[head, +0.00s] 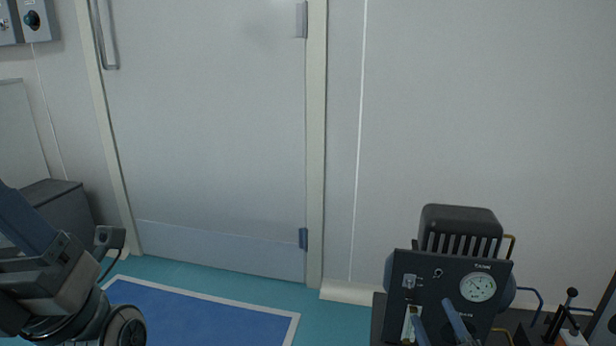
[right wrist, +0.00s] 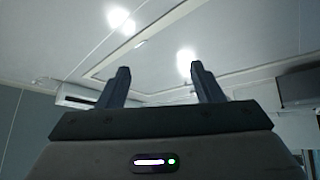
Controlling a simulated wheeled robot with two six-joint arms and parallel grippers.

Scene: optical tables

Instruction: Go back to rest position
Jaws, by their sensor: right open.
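My right gripper (head: 432,310) shows at the bottom of the head view as two blue-grey fingers, in front of a dark instrument with a round gauge. Whether it touches the instrument cannot be told. In the right wrist view its fingers (right wrist: 160,80) stand apart with nothing between them, pointing up toward the ceiling. My left arm (head: 60,275) comes in at the left edge of the head view, and its fingers do not show.
The dark instrument (head: 408,265) stands at the lower right, with small optical fittings (head: 568,312) beside it. A grey door (head: 210,130) is behind, with a blue mat (head: 205,315) on the floor before it. A dark cabinet (head: 62,208) is at the left.

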